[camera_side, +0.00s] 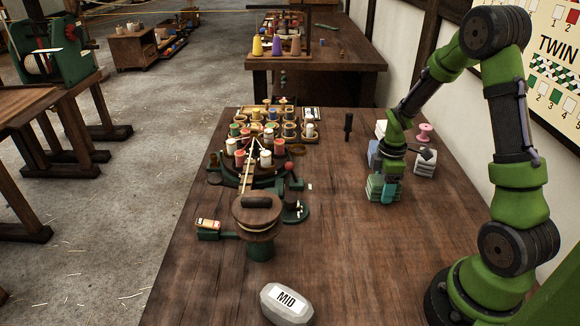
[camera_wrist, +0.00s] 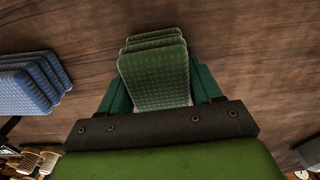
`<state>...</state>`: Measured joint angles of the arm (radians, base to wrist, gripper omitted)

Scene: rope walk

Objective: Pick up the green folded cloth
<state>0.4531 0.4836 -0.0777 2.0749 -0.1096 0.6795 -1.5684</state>
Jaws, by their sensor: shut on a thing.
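The green folded cloth (camera_wrist: 155,60) is a ribbed stack of several layers, seen in the wrist view between the two dark green fingers of my gripper (camera_wrist: 155,82). The fingers press on it from both sides. In the side view the cloth (camera_side: 373,189) shows pale green at the right half of the table, partly covered by a finger of my gripper (camera_side: 385,188). It is at or very near the table top; I cannot tell whether it touches.
A blue folded cloth (camera_wrist: 35,82) lies to the left in the wrist view. The spool-covered turntable (camera_side: 250,165) is to the left.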

